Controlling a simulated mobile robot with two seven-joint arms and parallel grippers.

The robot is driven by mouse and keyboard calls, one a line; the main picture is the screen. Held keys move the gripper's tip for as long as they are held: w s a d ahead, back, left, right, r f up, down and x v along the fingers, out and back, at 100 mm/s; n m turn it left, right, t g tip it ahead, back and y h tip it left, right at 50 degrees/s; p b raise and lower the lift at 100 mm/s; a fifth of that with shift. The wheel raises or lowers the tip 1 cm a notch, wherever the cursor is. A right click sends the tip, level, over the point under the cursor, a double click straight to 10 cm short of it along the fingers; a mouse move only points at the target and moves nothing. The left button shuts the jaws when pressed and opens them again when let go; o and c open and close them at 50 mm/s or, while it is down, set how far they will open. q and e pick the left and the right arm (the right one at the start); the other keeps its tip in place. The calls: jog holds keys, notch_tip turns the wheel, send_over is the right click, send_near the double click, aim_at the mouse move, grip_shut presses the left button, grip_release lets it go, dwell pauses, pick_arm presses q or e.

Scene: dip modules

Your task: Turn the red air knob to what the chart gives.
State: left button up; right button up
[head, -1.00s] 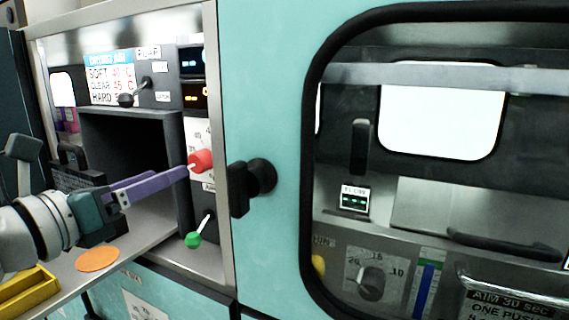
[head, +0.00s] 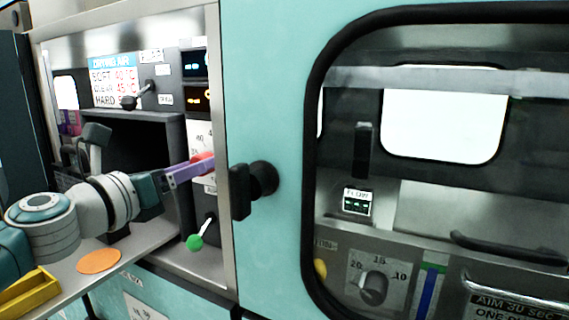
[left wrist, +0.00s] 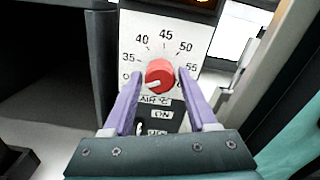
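The red air knob (head: 203,162) sits on a white dial plate marked 35 to 55. In the left wrist view the knob (left wrist: 160,74) has a pale mark on its lower left. My left gripper (head: 192,168) has reached it; in the left wrist view its two purple fingers (left wrist: 161,80) stand open on either side of the knob, with a small gap at the right. Contact at the left is unclear. The drying air chart (head: 113,82) reads SOFT 40, CLEAR 45 and HARD, its last number partly covered by a black-knobbed lever. My right gripper is not in view.
A green-tipped lever (head: 195,241) sits below the dial. A black latch handle (head: 252,190) on the teal panel is close to its right. A dark open chamber (head: 125,145) lies left of the dial. An orange disc (head: 99,260) and yellow tray (head: 28,293) are near the front.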

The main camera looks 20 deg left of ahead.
pick_arm(q)
grip_shut()
jog(key=shift+m, duration=0.3)
jog(key=n+b, duration=0.4)
jog(key=n, duration=2.8)
jog(key=shift+n, duration=0.4)
dwell(0.5)
dwell(0.4)
